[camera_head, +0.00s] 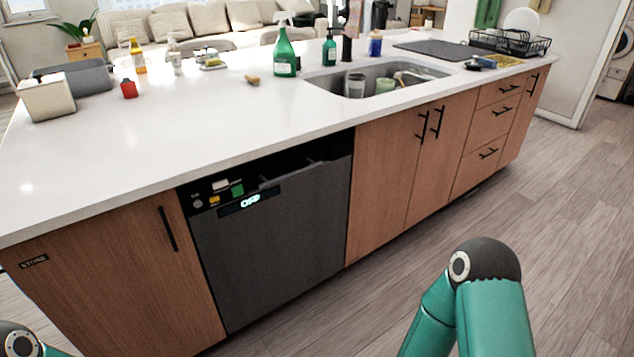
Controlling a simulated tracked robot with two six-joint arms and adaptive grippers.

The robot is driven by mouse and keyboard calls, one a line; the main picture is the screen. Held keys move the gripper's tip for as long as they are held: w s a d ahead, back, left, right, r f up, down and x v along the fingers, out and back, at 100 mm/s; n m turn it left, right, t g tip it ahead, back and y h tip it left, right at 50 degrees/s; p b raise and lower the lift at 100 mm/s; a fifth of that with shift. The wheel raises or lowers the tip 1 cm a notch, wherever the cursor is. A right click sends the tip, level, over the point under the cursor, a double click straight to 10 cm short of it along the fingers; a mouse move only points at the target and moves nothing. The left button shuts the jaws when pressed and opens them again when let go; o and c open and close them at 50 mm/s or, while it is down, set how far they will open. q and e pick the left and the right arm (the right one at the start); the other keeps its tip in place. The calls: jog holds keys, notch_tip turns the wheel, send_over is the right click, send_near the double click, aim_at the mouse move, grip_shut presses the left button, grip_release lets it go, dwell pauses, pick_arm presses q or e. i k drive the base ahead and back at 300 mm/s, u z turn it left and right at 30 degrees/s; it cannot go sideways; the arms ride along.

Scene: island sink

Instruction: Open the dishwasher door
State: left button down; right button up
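The dishwasher (273,238) is built into the island's front, between wooden cabinet doors. Its dark grey door stands upright and looks shut. A black control strip (229,194) runs along its top, with coloured buttons and a lit display reading "OFF". A dark handle or recess (292,172) shows near the door's top edge. Part of my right arm rises at the lower right, apart from the dishwasher, and its gripper is out of view. Only a small piece of my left arm shows at the bottom left corner; its gripper is also out of view.
The white countertop (190,120) overhangs the dishwasher. A sink (322,84) with cups, a green spray bottle (285,52) and a dish rack (510,42) are on top. A cabinet handle (167,229) sticks out left of the dishwasher. The wooden floor (560,220) on the right is clear.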

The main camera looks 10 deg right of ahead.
aim_at(258, 258)
jog(key=u, duration=0.15)
jog(key=i, duration=0.85)
jog(key=z, duration=0.05)
